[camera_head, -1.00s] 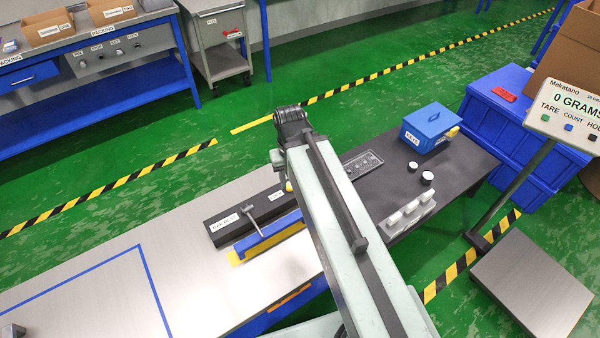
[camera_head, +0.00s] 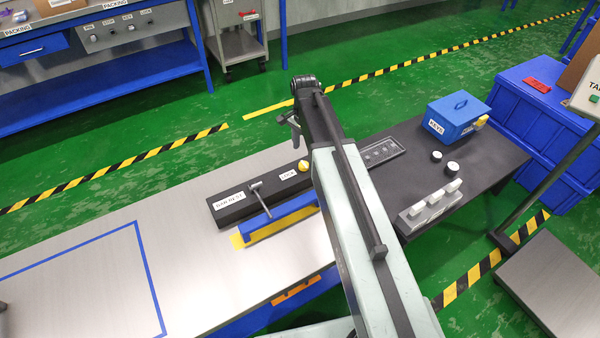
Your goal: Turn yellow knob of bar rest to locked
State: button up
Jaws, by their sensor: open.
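The bar rest (camera_head: 245,205) is a long black block on the bench with "BAR REST" and "LOCK" labels. Its small yellow knob (camera_head: 303,165) sits at its right end, beside the "LOCK" label (camera_head: 288,175), close to the left edge of my arm. The knob's exact pointing direction is too small to tell. My gripper (camera_head: 291,130) hangs from the arm's far end, above and beyond the knob in the picture and apart from it. It is small in view, open, and no object shows in it.
A grey T-shaped handle (camera_head: 257,188) stands at the bar rest, behind a blue and yellow bar-shaped piece (camera_head: 275,220). A blue box (camera_head: 455,117), black-and-white round pieces and a grey holder (camera_head: 428,208) stand on the dark bench right of my arm. The left bench top is clear.

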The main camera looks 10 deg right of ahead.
aim_at(304, 165)
notch_tip(304, 165, down, 8)
jog(key=b, duration=0.7)
jog(key=shift+r+b, duration=0.1)
jog(key=shift+b, duration=0.3)
jog(key=shift+r, duration=0.1)
